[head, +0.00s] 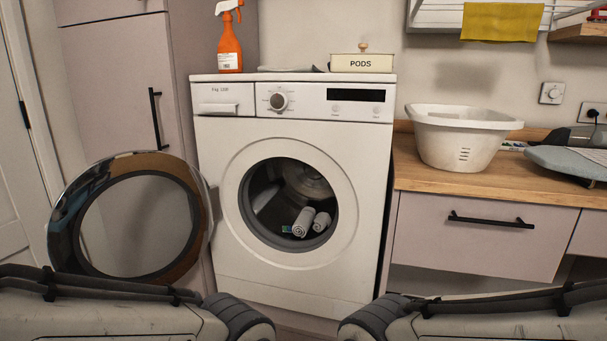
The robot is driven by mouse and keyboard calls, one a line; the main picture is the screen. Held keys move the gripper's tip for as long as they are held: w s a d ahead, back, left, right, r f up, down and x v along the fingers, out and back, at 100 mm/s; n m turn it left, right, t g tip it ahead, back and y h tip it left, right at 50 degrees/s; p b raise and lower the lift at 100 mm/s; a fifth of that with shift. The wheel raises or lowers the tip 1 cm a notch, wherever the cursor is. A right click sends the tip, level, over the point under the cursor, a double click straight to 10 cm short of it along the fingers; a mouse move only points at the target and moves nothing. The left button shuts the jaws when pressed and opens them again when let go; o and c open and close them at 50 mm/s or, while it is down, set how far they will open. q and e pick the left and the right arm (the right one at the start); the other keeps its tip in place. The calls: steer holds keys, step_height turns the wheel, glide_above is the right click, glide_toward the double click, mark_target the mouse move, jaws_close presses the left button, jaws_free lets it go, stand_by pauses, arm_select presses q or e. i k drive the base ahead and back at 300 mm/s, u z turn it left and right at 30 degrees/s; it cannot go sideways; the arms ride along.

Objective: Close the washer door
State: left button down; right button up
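The white washer (357,145) stands straight ahead in the head view. Its round door (72,238) is swung wide open to the left, hinged at the left side of the drum opening. The door has a dark, shiny rim and a see-through middle. The drum (268,205) is open to view, with rolled grey cloths (304,221) lying at its bottom. My two arms come in along the bottom edge, left and right, below the door and the washer. Neither gripper shows in the view.
An orange spray bottle (229,50) and a PODS box (362,63) stand on the washer. A white basket (458,138) sits on the wooden counter (440,181) at right. A tall cabinet (120,85) stands behind the door at left. The space before the drum looks clear.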

mark_target(66, 255)
steer(key=z, duration=0.05)
steer(key=k, duration=0.4)
steer(key=u, duration=1.6)
steer(key=i, duration=0.7)
steer(key=z, duration=0.7)
steer(key=i, duration=0.55)
steer(key=z, duration=0.6)
